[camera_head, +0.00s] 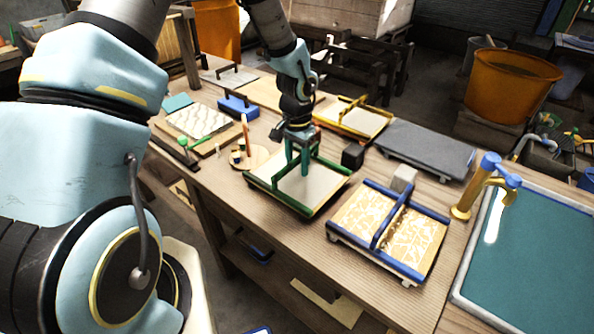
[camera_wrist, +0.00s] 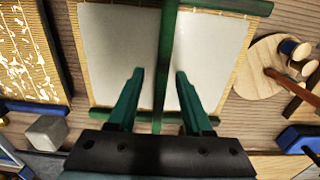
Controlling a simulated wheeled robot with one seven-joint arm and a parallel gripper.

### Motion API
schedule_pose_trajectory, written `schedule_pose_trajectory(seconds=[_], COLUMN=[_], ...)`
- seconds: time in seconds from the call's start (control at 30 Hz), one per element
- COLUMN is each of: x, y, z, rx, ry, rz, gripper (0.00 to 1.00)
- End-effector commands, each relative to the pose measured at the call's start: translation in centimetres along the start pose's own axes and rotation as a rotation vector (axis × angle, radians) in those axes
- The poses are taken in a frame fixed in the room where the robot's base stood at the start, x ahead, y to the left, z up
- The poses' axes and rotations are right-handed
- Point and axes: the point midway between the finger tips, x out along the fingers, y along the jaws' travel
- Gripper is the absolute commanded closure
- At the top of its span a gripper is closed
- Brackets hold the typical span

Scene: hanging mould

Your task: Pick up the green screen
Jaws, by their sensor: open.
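The green screen (camera_head: 275,190) lies flat on the wooden table, a green-edged frame with a pale sheet and a raised green bar across its middle. In the wrist view its green bar (camera_wrist: 169,50) runs between my two fingers, with the pale sheet on both sides. My gripper (camera_head: 298,170) is open above the screen, its green fingers pointing down, one on each side of the bar. I cannot tell whether the fingertips touch the sheet or the bar. My gripper hides part of the bar in the head view; in the wrist view the fingers (camera_wrist: 160,85) look apart from it.
A blue-framed screen with a gold pattern (camera_head: 390,228) lies to the right, with a grey block (camera_head: 403,178) behind it. A dark block (camera_head: 352,156) stands just right of my gripper. A yellow-framed screen (camera_head: 352,118) and a grey board (camera_head: 425,148) lie behind. A round wooden board (camera_head: 252,158) with spools is left.

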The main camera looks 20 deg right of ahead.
Motion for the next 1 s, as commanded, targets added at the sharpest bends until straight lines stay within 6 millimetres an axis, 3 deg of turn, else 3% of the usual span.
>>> schedule_pose_trajectory(seconds=[0.17,0.6,1.0], x=[0.01,-0.02,-0.04], y=[-0.02,-0.02,-0.02], z=[-0.01,0.01,0.0], rx=[0.0,0.0,0.0], ry=[0.0,0.0,0.0], rz=[0.0,0.0,-0.001], gripper=[0.51,1.0,1.0])
